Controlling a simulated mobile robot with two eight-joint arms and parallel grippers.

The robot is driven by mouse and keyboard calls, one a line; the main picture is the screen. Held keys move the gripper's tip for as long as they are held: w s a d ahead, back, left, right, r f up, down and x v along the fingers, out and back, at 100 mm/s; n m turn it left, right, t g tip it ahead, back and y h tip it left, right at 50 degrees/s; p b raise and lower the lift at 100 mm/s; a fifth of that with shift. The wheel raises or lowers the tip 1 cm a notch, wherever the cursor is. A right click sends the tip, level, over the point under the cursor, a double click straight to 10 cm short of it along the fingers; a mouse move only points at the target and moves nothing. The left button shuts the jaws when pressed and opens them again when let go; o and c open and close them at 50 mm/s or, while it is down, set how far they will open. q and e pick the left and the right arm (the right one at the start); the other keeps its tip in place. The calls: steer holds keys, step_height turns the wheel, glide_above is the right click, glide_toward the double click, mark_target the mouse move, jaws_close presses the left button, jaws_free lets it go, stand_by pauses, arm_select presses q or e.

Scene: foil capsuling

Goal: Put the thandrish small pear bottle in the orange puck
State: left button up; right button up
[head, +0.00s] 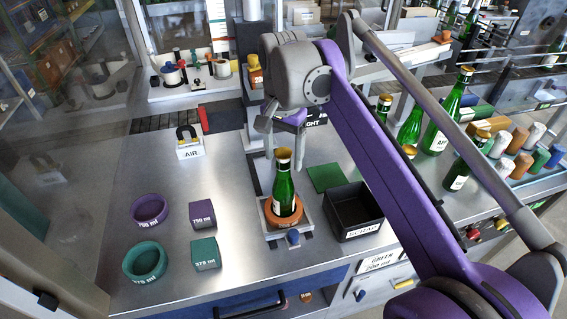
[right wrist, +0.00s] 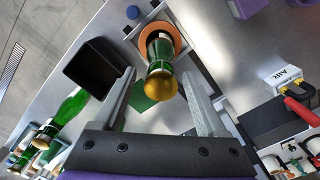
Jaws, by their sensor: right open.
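A small green bottle with a gold top (head: 284,192) stands upright in the orange puck (head: 273,219), on a metal holder at the front of the bench. The bottle also shows in the right wrist view (right wrist: 160,57), with the orange rim (right wrist: 177,38) around its base. My right gripper (head: 285,160) is open above the bottle; in the right wrist view its two fingers (right wrist: 158,88) are spread on either side of the bottle's gold top, with gaps. The bottle's label is too small to read. My left gripper is not in view.
A black scrap bin (head: 353,212) and a green pad (head: 325,177) lie right of the puck. Purple (head: 150,211) and teal (head: 145,262) rings and blocks sit at left. Several green bottles (head: 411,128) stand at right behind my right arm.

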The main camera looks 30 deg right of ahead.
step_height(320, 180, up, 8)
steer(key=shift+r+p, duration=0.1)
steer(key=shift+p, duration=0.35)
